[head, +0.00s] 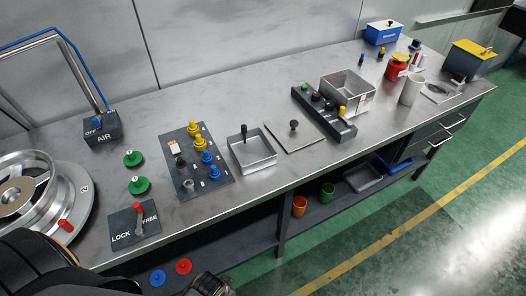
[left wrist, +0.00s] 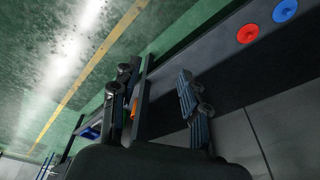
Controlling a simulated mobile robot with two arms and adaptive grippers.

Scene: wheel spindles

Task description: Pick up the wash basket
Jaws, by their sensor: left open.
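A small square metal basket (head: 252,152) with an upright black-topped handle sits on the bench, right of the dark peg panel; it looks like the wash basket, though I cannot be sure. A flat metal lid (head: 291,137) with a black knob lies beside it. A deeper square metal tank (head: 347,92) stands farther right. My left gripper (left wrist: 160,95) is open and empty, its two fingers spread in the left wrist view. Part of it shows at the bottom edge of the head view, low by the bench front and away from the basket. My right gripper is not in view.
The dark peg panel (head: 196,162) holds yellow and blue pieces. A dark rack (head: 323,110) stands in front of the tank. A LOCK/FREE lever plate (head: 135,226) and a wheel (head: 28,195) are at left. Red (head: 183,266) and blue (head: 157,278) discs lie on the lower shelf.

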